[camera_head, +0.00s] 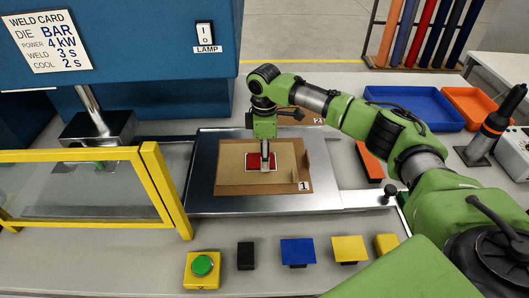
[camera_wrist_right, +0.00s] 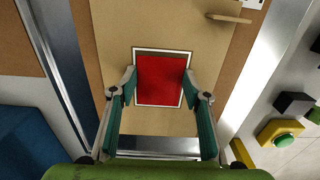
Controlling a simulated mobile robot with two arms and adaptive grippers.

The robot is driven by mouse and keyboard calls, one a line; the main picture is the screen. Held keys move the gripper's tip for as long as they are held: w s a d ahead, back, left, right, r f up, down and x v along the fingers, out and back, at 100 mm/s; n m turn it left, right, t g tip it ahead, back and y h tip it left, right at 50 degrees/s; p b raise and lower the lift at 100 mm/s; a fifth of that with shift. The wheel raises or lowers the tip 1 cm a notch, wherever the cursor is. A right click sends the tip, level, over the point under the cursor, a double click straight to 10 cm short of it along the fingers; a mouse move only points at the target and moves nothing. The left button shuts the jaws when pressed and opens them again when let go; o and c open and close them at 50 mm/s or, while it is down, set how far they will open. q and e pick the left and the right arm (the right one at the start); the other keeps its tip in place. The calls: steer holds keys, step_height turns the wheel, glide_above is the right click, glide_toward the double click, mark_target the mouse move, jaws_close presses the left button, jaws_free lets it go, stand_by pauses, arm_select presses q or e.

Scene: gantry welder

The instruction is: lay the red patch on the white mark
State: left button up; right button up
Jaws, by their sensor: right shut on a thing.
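The red patch (camera_head: 253,161) is over the tan board on the metal plate, and it also shows in the right wrist view (camera_wrist_right: 160,80). The white mark (camera_wrist_right: 162,50) is a thin square outline that shows around the patch on most sides. My right gripper (camera_head: 265,162) points down at the patch, and its two fingers (camera_wrist_right: 160,92) are shut on the patch's left and right edges. I cannot tell whether the patch touches the board. The fingers hide small parts of the outline. My left gripper is out of view.
A small upright wooden piece (camera_head: 306,163) stands on the board's right side, near label 1. The yellow-framed guard (camera_head: 165,190) is at the left. The green button box (camera_head: 202,268) and several coloured blocks line the front. A blue tray (camera_head: 415,105) is at the right.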

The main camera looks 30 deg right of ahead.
steer(key=shift+s+f, duration=0.15)
steer(key=shift+f, duration=0.2)
steer(key=shift+s+a+f, duration=0.1)
steer(key=shift+s+f, duration=0.1)
steer(key=shift+f, duration=0.15)
steer(key=shift+c, duration=0.2)
steer(key=o, duration=0.9)
steer(key=shift+w+f, duration=0.2)
steer(key=shift+s+r, duration=0.1)
steer(key=shift+r, duration=0.05)
